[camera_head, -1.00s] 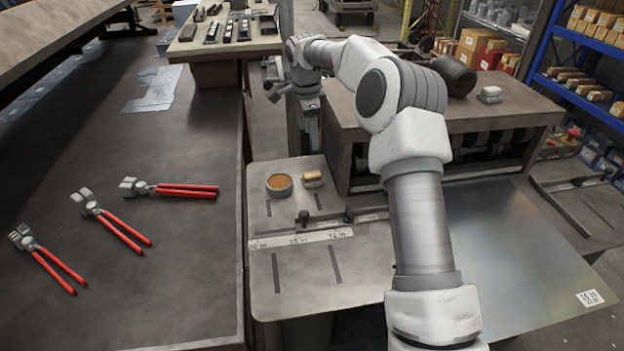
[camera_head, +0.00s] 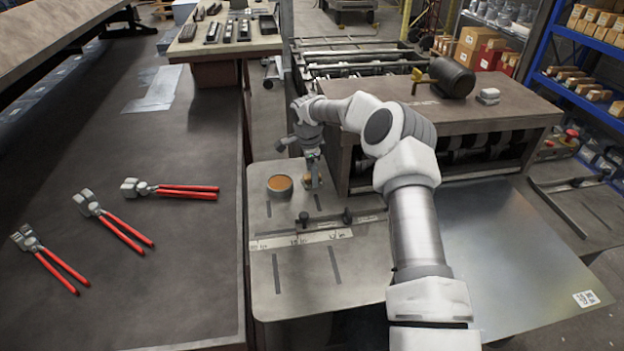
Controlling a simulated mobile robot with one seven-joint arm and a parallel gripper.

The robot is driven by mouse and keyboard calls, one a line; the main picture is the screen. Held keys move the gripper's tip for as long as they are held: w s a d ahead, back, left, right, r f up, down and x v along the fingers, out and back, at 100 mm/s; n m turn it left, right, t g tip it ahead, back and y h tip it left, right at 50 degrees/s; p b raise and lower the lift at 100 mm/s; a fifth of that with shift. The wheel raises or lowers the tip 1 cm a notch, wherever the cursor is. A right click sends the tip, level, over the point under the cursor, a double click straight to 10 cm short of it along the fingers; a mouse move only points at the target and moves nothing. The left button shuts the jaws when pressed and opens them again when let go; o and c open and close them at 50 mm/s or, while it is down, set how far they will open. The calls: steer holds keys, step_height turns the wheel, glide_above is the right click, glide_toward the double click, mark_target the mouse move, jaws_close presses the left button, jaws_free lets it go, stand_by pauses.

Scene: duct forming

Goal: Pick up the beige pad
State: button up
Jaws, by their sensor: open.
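The beige pad (camera_head: 308,180) lies on the grey metal work plate (camera_head: 292,272), just right of a round tin with orange-brown contents (camera_head: 279,186). My gripper (camera_head: 313,183) points down over the pad, with its fingers at the pad's height. The gripper and its fingers hide most of the pad, and only a small tan part shows. The gripper is open; whether its fingers touch the pad cannot be made out.
A ruler strip (camera_head: 300,238) and small black knobs sit on the plate in front. A machine housing (camera_head: 440,125) stands close on the right. A sheet of metal (camera_head: 510,250) lies at the right. Red-handled pliers (camera_head: 110,221) lie on the left bench.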

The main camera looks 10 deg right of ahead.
steer(key=shift+w+f, duration=0.1)
steer(key=shift+f, duration=0.25)
jaws_close()
stand_by(0.3)
step_height(320, 180, up, 10)
steer(key=shift+b, duration=0.4)
